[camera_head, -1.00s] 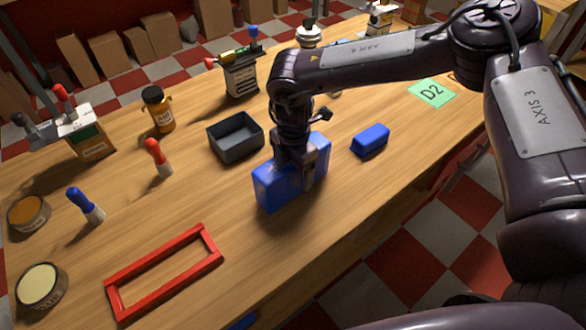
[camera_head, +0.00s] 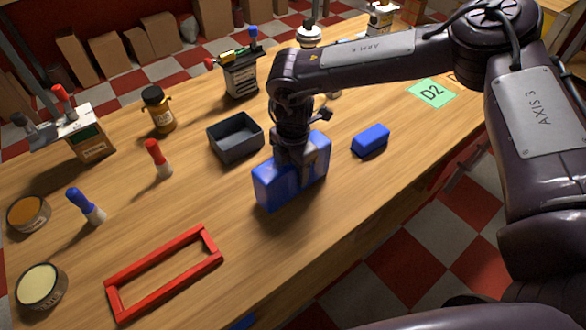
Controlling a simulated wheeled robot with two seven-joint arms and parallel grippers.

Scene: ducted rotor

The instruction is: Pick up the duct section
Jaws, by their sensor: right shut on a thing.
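A large blue block (camera_head: 277,190), which I take to be the duct section, stands on the wooden table (camera_head: 225,210) near its front edge. My right gripper (camera_head: 291,165) reaches down onto the block from above and is shut on it. The wrist and gripper cover the middle of its top, and the fingertips are hard to make out. I see no clear gap under the block. My left gripper is not in view.
A small blue block (camera_head: 370,140) lies to the right, and a grey open tray (camera_head: 236,152) stands behind left. A red rectangular frame (camera_head: 165,257) lies at front left. Red (camera_head: 157,158) and blue (camera_head: 85,206) handled tools stand left. A green D2 card (camera_head: 431,93) lies far right.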

